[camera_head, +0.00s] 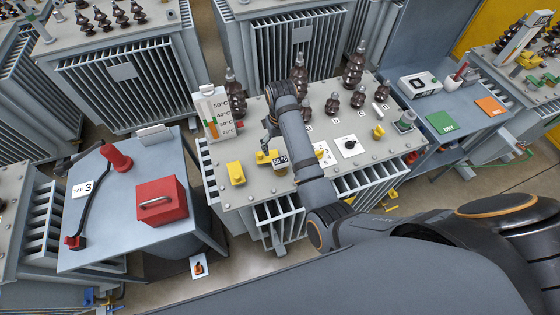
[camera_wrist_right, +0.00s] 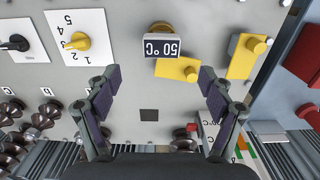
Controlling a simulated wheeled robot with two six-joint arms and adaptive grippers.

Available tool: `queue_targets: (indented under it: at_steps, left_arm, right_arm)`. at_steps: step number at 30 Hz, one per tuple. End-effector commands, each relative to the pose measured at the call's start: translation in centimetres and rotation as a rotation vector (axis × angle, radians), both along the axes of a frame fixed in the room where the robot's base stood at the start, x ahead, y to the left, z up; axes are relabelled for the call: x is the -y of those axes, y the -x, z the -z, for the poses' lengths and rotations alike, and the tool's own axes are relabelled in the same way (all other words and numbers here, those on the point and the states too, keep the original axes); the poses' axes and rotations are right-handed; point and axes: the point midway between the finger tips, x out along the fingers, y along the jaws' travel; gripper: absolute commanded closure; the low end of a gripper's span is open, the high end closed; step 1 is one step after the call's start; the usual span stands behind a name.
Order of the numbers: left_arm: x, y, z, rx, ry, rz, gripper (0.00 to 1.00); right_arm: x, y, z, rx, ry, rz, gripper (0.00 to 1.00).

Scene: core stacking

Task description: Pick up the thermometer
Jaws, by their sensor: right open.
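My right gripper (camera_wrist_right: 158,74) is open and empty, pointing down at the transformer top. My left gripper is not in view.
A yellow block (camera_head: 236,173) sits left of the "50 °C" device. Dark ribbed insulators (camera_head: 299,78) stand behind. A dial plate (camera_head: 349,147) lies right. A side table (camera_head: 110,225) holds a red toolbox (camera_head: 160,200); a bench (camera_head: 470,105) is at the right.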

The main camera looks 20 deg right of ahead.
Motion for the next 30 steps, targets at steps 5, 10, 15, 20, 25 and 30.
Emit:
queue_targets:
  at_steps: [5,10,15,20,25,30]
  left_arm:
    - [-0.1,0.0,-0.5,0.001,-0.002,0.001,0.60]
    - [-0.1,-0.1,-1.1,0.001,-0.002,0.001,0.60]
    - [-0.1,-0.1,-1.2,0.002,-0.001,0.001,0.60]
    - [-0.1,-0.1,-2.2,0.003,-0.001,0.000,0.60]
    - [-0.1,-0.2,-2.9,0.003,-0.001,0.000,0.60]
    - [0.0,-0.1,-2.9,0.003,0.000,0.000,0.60]
  right_arm:
    - [0.0,0.1,1.4,-0.005,0.002,-0.001,0.19]
    - [0.0,0.1,4.3,-0.003,0.000,-0.001,0.19]
    - [0.0,0.0,5.4,0.001,0.000,0.000,0.19]
    - [-0.1,0.2,6.5,-0.003,0.001,0.000,0.19]
    - [-0.3,0.2,9.5,-0.001,0.001,-0.001,0.19]
    - [-0.3,0.2,10.6,0.001,0.000,0.001,0.19]
